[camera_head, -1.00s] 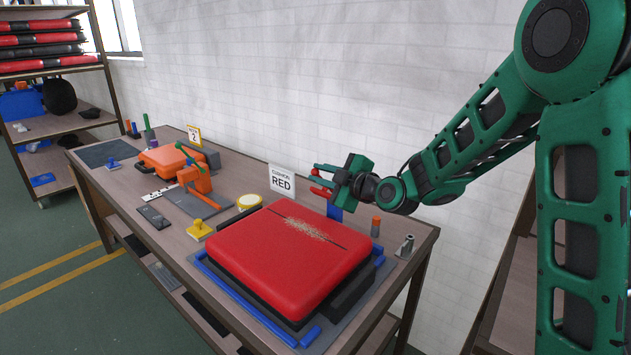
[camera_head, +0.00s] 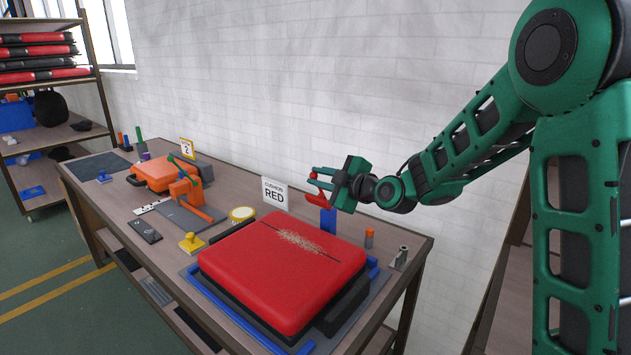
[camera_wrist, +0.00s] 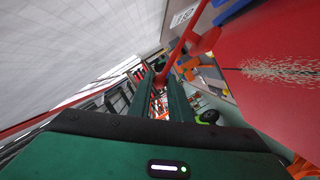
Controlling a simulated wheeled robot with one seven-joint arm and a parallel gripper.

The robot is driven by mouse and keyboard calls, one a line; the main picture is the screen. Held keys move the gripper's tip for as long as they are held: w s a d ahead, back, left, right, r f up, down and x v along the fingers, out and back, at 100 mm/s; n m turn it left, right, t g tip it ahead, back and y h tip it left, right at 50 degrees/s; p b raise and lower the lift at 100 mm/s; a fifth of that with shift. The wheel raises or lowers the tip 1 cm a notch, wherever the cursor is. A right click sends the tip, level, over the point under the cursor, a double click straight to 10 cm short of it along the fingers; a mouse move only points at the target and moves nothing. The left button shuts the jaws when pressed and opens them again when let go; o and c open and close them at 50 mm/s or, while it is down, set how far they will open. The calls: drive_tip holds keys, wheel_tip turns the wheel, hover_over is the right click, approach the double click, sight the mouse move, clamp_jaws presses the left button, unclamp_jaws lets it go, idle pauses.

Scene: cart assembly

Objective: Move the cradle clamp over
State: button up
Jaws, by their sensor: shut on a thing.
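A red clamp-like part (camera_head: 319,197) is held in my gripper (camera_head: 318,184), behind the red cushion (camera_head: 285,268) and above a blue post (camera_head: 328,219). I take this part for the cradle clamp. The head view does not show clearly whether it is joined to the post. In the wrist view a red bar (camera_wrist: 182,42) with a rounded red pad (camera_wrist: 204,41) runs up from between my gripper's fingers (camera_wrist: 165,88). The fingers are shut on the red part. The cushion, with a worn pale patch on top, lies in a dark cradle on the bench.
A "CUSHION RED" sign (camera_head: 275,193) stands just left of my gripper. A yellow stamp-like piece (camera_head: 191,243), a round yellow tin (camera_head: 242,213) and an orange clamp (camera_head: 184,190) are farther left. An orange-topped peg (camera_head: 369,238) and a grey fixture (camera_head: 400,257) stand at right.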

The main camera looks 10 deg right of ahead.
drive_tip(key=shift+o, duration=0.2)
drive_tip(key=shift+w+d+r, duration=0.65)
drive_tip(key=shift+w+d, duration=0.3)
drive_tip(key=shift+d, duration=0.05)
drive_tip(key=o, duration=0.9)
drive_tip(key=shift+c, duration=0.2)
